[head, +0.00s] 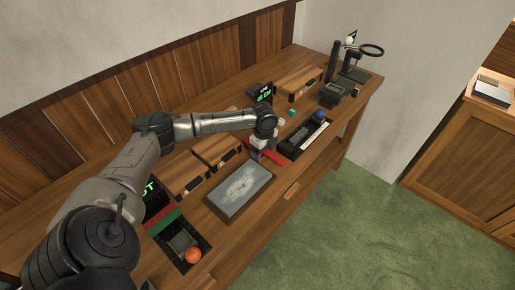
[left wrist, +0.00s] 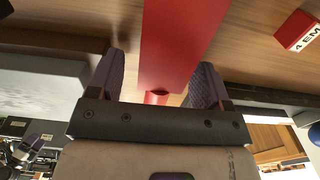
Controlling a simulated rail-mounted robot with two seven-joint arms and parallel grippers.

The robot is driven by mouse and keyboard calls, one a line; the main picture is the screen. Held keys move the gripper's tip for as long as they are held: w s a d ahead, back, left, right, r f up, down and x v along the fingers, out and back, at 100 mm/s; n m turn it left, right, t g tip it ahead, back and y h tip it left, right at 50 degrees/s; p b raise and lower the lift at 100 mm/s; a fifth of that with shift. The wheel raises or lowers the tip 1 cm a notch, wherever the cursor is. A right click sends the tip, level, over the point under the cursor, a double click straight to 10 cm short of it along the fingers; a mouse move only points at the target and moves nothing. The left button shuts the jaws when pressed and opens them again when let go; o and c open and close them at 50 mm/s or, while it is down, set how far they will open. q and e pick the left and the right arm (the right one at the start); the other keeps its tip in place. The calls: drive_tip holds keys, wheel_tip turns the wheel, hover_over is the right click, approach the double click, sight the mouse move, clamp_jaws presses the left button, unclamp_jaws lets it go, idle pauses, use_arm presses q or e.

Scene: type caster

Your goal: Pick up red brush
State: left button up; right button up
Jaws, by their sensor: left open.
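The red brush (head: 274,157) lies on the wooden workbench, between the grey slab and the black tray, partly hidden by my left gripper in the head view. My left gripper (head: 257,156) is above the brush's near end. In the left wrist view the red body of the brush (left wrist: 180,40) fills the upper middle, between the two purple-grey fingers of the left gripper (left wrist: 161,70). The fingers are apart, with a gap visible on the left side of the brush. My right gripper is not in view.
A grey stone slab (head: 239,188) lies just in front of the gripper. A long black tray (head: 303,138) is to the right. An orange ball (head: 193,255) sits nearer. Small wooden stands (head: 182,172) line the back.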

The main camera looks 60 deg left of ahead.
use_arm(q)
drive_tip(key=c, duration=1.2)
drive_tip(key=shift+o, duration=0.2)
drive_tip(key=shift+r, duration=0.65)
wheel_tip(320, 180, up, 3)
drive_tip(key=shift+r+p, duration=0.15)
drive_tip(key=shift+p, duration=0.5)
drive_tip(key=w+d+r+p, duration=0.1)
drive_tip(key=w+d+r, duration=0.1)
drive_tip(key=d, duration=0.3)
drive_tip(key=w+d+r+p, duration=0.1)
drive_tip(key=d+r, duration=0.3)
drive_tip(key=d, duration=0.2)
drive_tip(key=shift+w+r, duration=0.25)
drive_tip(key=shift+w, duration=0.1)
